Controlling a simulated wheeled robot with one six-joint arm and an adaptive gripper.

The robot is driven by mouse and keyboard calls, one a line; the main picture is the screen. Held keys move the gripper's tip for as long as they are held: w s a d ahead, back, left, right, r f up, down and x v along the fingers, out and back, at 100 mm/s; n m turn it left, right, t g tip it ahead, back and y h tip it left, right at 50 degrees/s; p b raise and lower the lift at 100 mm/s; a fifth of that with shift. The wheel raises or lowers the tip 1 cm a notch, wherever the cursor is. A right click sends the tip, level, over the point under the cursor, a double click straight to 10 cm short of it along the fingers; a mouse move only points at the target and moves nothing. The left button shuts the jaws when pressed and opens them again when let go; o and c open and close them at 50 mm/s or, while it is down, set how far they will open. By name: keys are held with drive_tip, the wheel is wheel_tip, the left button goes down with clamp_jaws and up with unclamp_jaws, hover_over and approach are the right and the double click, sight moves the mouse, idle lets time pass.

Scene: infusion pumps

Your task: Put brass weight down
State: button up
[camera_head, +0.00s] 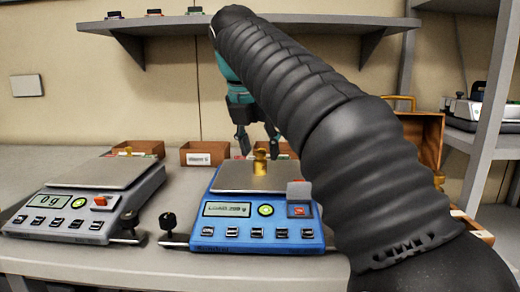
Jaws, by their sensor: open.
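The brass weight (260,162) stands upright on the metal pan (243,180) of the blue scale (254,236). The blue scale's display seems to read "LOAD 299 g", though the digits are small. My gripper (257,148) is open, with its fingers pointing down above and behind the weight. The weight's knob shows between the fingertips in the picture. I see a gap at the left finger, but cannot tell exact depth or whether the right finger touches it. My arm covers the area to the right of the pan.
A grey scale (75,218) reading 0 g stands on the left. Small brown boxes (205,154) line the back of the bench (190,200). A wooden case (425,135) stands behind my arm. A shelf (165,27) hangs above. Black knobs stick out between the scales.

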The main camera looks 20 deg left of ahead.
sight(254, 178)
drive_tip(key=v, duration=0.6)
idle(0.4)
